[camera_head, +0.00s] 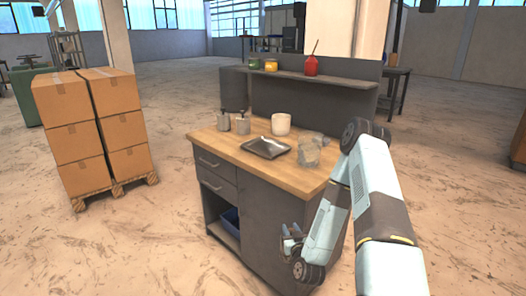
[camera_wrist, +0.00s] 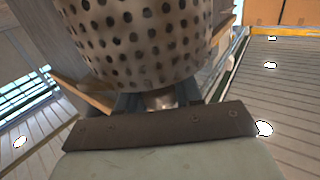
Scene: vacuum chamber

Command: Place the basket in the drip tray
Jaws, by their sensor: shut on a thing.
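The basket (camera_wrist: 140,40) is a grey metal cylinder with rows of round holes. In the wrist view it fills the top middle, close to the camera, held between the fingers of my gripper (camera_wrist: 155,88). In the head view my gripper (camera_head: 291,236) is low in front of the workbench's cabinet, below the top; I cannot make out the basket there. The drip tray (camera_head: 265,147) is a shallow dark square tray lying on the wooden bench top, up and left of my gripper. Its inside looks empty.
The workbench (camera_head: 228,141) also holds a white cup (camera_head: 281,124), two small grey bottles (camera_head: 242,124) and clear glassware (camera_head: 309,154) right of the tray. A shelf behind carries a red can (camera_head: 311,66) and jars. Stacked boxes (camera_head: 80,130) stand left, with open floor between.

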